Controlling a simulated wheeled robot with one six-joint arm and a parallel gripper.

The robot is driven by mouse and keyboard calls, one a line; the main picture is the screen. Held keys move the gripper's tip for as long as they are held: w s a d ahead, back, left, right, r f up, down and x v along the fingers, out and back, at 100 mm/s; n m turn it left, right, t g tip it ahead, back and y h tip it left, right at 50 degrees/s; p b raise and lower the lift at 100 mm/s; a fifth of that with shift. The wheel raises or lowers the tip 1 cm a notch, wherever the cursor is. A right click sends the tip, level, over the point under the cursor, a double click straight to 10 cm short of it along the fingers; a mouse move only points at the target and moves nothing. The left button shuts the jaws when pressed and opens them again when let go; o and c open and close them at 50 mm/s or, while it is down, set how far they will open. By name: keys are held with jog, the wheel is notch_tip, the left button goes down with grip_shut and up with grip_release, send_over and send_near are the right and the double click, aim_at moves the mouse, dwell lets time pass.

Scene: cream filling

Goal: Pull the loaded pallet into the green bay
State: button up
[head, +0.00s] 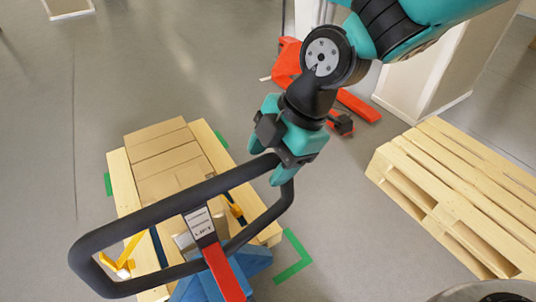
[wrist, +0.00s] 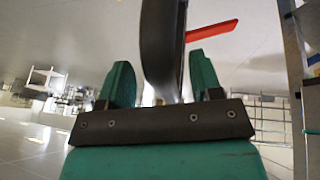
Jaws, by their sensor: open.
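The loaded pallet (head: 124,190) is light wood and carries brown cardboard boxes (head: 165,160). Green floor marks (head: 293,257) show at its right front, left side and far right. A pallet truck with a blue body (head: 255,262), a red lever (head: 222,272) and a black loop handle (head: 140,216) stands at its near end. My gripper (head: 267,163) is open at the right end of the handle. In the wrist view the black handle bar (wrist: 160,35) stands between its two teal fingers (wrist: 160,63). Contact cannot be told.
An empty wooden pallet (head: 455,185) lies on the right. Red equipment (head: 287,62) with a red bar (head: 358,105) lies on the floor behind my gripper. A pale column (head: 425,75) stands at the back right. The grey floor at left is clear.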

jog(key=shift+a+f, duration=0.2)
jog(key=shift+f, duration=0.25)
grip_shut()
dwell(1.1)
jog(key=shift+s, duration=0.1)
dwell(0.4)
